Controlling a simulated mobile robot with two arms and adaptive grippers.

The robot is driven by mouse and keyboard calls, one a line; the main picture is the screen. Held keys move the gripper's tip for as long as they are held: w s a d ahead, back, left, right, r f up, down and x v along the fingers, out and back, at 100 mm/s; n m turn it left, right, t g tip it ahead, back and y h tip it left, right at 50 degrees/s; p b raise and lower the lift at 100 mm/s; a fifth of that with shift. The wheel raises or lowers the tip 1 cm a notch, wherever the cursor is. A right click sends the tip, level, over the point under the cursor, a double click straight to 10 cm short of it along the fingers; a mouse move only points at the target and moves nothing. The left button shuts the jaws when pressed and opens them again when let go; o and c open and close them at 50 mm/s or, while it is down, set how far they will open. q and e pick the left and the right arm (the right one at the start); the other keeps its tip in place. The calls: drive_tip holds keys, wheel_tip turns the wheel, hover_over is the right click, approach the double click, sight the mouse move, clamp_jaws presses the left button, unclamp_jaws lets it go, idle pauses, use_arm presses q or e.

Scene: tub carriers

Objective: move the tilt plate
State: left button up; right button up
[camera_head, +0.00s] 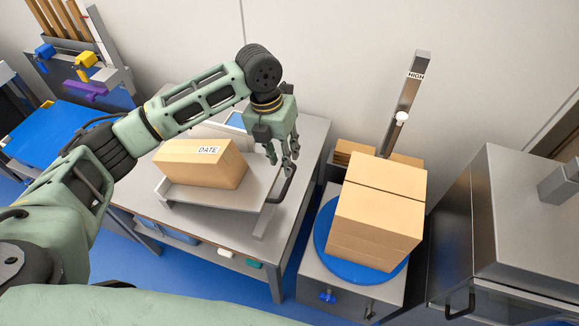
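The tilt plate (213,194) is a grey metal tray on a steel table, looking slightly sloped. A tan carton (200,166) labelled DATE lies on it. A dark curved handle (284,188) rises at the plate's right end. My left gripper (281,158) hangs pointing down just above the handle's top. Its fingers look apart with nothing clearly between them; I cannot tell whether they touch the handle. My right gripper is not in view.
A large carton (378,212) stands on a blue turntable (321,238) right of the table, before a post marked HIGH (407,95). A steel cabinet (524,220) is at far right. A blue surface (48,133) and tool rack (84,68) are at left.

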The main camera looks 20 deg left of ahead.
sight(288, 179)
use_arm(q)
drive_tip(key=f, duration=0.2)
drive_tip(key=f+p, duration=0.1)
drive_tip(key=f, duration=0.1)
drive_tip(key=d+f, duration=0.1)
drive_tip(key=f, duration=0.1)
drive_tip(key=shift+s+d+f, duration=0.1)
drive_tip(key=shift+s+f, duration=0.05)
drive_tip(key=shift+f, duration=0.15)
clamp_jaws()
